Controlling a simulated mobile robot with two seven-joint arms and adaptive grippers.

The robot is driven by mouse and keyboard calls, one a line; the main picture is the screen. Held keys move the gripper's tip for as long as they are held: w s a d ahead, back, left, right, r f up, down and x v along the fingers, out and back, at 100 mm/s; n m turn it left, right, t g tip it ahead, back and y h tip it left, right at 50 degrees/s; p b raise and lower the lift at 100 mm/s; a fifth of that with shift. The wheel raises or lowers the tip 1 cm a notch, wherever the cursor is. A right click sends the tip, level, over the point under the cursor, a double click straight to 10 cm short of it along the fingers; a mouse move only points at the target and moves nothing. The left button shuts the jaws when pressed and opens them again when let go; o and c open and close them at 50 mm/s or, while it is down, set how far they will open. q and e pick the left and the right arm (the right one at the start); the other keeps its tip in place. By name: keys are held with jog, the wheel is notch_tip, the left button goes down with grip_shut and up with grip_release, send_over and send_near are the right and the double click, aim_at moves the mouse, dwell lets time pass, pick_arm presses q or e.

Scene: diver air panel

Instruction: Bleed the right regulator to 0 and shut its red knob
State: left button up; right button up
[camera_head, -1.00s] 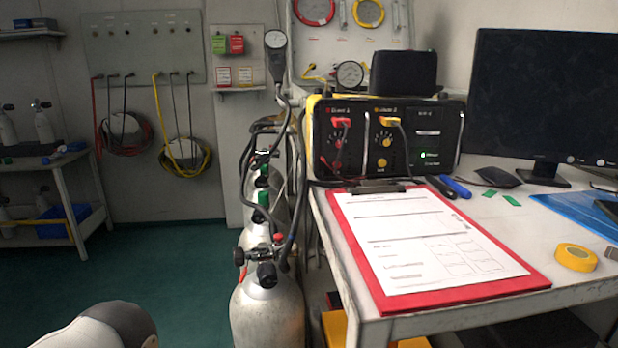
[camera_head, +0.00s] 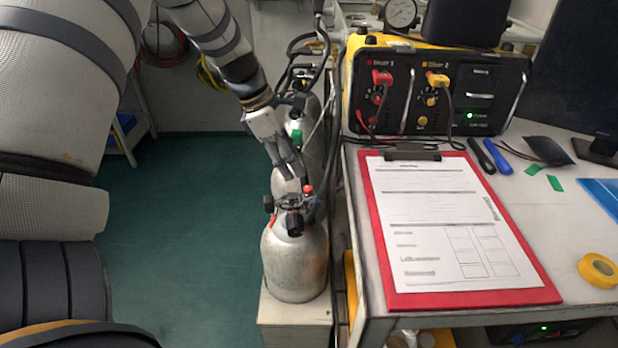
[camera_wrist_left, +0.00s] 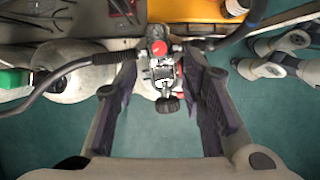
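A silver cylinder (camera_head: 296,262) stands beside the table with a valve and regulator assembly (camera_head: 290,203) on top. A small red knob (camera_head: 308,189) sits on that assembly; in the left wrist view it (camera_wrist_left: 158,47) shows ahead, between the fingers. A black knob (camera_head: 295,224) faces forward, and it also shows in the left wrist view (camera_wrist_left: 168,104). My left gripper (camera_head: 288,170) is open just above and behind the assembly, its fingers pointing down. I see nothing held between the fingers. No readable dial shows on this regulator. My right gripper is out of view.
Another cylinder (camera_head: 297,135) with a green knob stands behind, with black hoses nearby. The table at right holds a red clipboard (camera_head: 381,250), a two-diver panel box (camera_head: 437,90) and yellow tape (camera_head: 598,270). A round gauge (camera_head: 401,12) is behind the box. Green floor is free at left.

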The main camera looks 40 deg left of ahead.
aim_at(307, 188)
pick_arm(q)
jog(key=x, duration=0.6)
jog(key=shift+w+f+b, duration=0.1)
jog(key=shift+f+b, duration=0.15)
jog(key=shift+b, duration=0.05)
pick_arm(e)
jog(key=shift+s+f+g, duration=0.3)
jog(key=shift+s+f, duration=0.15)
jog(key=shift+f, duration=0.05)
pick_arm(q)
jog(key=shift+r, duration=0.1)
grip_shut()
